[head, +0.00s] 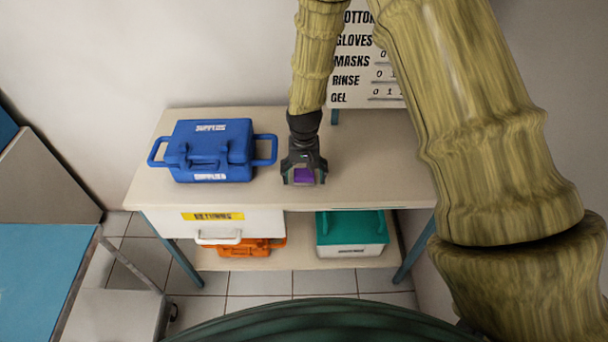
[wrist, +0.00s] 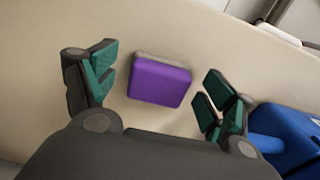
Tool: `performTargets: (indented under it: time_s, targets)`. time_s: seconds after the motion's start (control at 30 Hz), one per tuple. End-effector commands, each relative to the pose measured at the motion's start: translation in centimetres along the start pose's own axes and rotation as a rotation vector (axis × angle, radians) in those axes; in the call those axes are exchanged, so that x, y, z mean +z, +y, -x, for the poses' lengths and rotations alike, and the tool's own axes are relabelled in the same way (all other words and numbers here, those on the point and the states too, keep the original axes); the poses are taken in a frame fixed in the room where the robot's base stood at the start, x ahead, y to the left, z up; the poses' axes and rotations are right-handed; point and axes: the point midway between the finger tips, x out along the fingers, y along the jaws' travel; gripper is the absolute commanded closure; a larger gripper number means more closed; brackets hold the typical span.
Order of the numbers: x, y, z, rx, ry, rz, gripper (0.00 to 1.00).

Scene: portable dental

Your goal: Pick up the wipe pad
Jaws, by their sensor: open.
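The wipe pad looks like a small purple block with a pale grey edge (wrist: 160,82). It lies on the beige table top, and part of it shows in the head view (head: 304,176) between my fingers. My gripper (head: 304,178) points down over it and is open. In the wrist view the green-padded fingers (wrist: 155,92) stand on either side of the pad, with a gap on both sides. I cannot tell the height of the fingertips above the table.
A blue case (head: 210,150) with side handles stands left of my gripper on the table (head: 380,185). A drawer with a yellow label (head: 212,217) is below. An orange case (head: 245,249) and a teal-lidded box (head: 352,232) are on the lower shelf. The table's right side is clear.

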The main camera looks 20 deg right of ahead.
Motion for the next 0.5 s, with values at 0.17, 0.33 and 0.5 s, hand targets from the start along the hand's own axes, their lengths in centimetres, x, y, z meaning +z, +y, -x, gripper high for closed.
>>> performTargets:
  time_s: [0.17, 0.33, 0.5]
  targets:
    - [0.0, 0.0, -0.36, 0.0, 0.0, 0.0, 0.16]
    - [0.0, 0.0, -0.36, 0.0, 0.0, 0.0, 0.18]
    - [0.0, 0.0, -0.35, 0.0, 0.0, 0.0, 0.49]
